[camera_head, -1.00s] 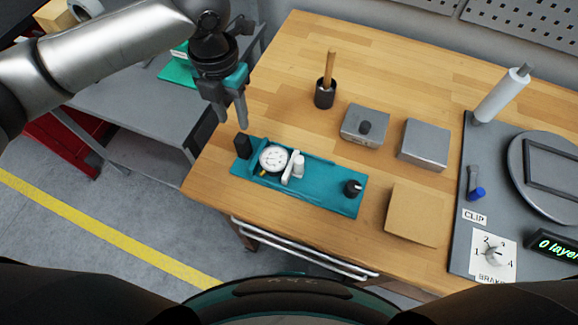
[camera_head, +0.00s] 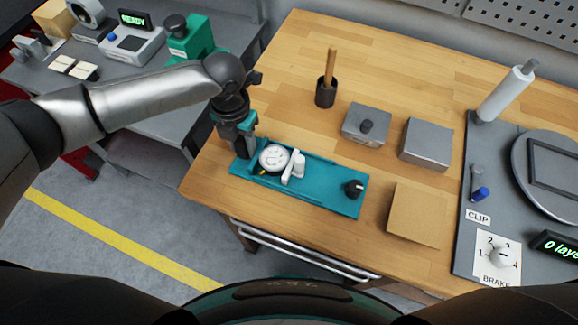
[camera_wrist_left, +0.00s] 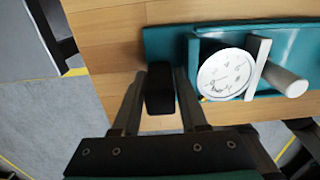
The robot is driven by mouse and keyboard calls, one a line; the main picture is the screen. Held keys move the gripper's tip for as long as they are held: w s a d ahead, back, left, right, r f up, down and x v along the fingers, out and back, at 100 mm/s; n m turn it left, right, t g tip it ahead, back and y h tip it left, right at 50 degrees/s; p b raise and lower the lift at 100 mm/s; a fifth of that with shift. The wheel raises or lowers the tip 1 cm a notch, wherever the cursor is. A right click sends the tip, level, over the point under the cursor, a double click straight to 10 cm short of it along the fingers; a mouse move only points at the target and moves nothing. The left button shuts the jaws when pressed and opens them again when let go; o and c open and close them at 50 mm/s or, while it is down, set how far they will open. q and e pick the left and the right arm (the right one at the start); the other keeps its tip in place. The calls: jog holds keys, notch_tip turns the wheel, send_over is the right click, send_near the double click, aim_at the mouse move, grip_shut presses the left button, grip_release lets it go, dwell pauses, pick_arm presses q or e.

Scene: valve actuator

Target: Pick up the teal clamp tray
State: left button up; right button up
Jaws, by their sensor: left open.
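The teal clamp tray (camera_head: 322,189) lies flat on the wooden bench near its front left edge. It carries a white dial gauge (camera_head: 273,158), a white clamp piece (camera_head: 294,166) and a black knob (camera_head: 353,188). My left gripper (camera_head: 243,153) is open, pointing down at the tray's left end. In the left wrist view, the black handle block (camera_wrist_left: 160,88) at that end shows between the two fingers (camera_wrist_left: 160,80); I cannot tell whether they touch it. The tray's teal surface (camera_wrist_left: 166,42) shows beyond. In the head view the gripper hides this block. My right gripper is out of view.
A tan pad (camera_head: 415,214) lies right of the tray. Two grey metal blocks (camera_head: 366,125) (camera_head: 425,144) and a black cup with a wooden stick (camera_head: 326,92) stand behind. A grey fixture board (camera_head: 465,245) fills the right side.

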pick_arm(q)
jog(key=shift+c, duration=0.3)
jog(key=c, duration=0.6)
grip_shut()
jog(key=shift+r, duration=0.1)
dwell(0.4)
